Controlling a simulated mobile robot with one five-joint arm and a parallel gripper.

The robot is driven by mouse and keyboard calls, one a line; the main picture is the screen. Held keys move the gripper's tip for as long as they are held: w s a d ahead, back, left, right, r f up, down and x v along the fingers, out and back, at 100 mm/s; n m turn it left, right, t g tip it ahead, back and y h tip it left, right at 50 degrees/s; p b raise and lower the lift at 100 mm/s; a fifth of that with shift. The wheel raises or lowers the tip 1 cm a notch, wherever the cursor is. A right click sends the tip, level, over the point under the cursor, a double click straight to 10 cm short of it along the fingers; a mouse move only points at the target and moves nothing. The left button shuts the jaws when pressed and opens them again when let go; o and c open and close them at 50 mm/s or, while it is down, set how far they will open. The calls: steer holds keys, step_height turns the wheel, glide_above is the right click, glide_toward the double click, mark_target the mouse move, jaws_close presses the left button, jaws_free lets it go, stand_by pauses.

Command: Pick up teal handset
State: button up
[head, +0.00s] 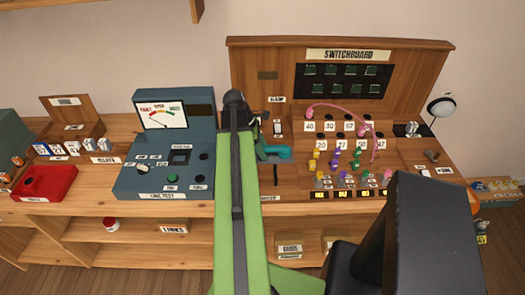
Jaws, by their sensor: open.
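The teal handset (276,153) lies on the left part of the wooden switchboard (340,45), just right of my green arm. Its left end is partly covered by the arm. My gripper (240,106) is at the far end of the arm, above and left of the handset. The dark end of the arm hides most of the jaws, and they are apart from the handset. Nothing shows held in them.
A blue-grey line test box (165,190) stands left of my arm. Pink cords (340,112) and several coloured plugs (337,160) are on the switchboard to the right. A red tray (50,183) and a round mirror or lamp (441,105) stand at the sides.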

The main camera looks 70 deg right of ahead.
mark_target(267, 147)
steer(key=shift+c, duration=0.2)
jaws_close()
stand_by(0.3)
steer(key=shift+r+p, duration=0.5)
steer(key=shift+p, duration=0.05)
step_height(267, 147, up, 4)
steer(key=p, duration=0.4)
steer(key=s+a+r+p, duration=0.2)
steer(key=s+r+p, duration=0.4)
steer(key=s, duration=0.5)
steer(key=shift+s+a+r, duration=0.15)
steer(key=shift+s+r, duration=0.1)
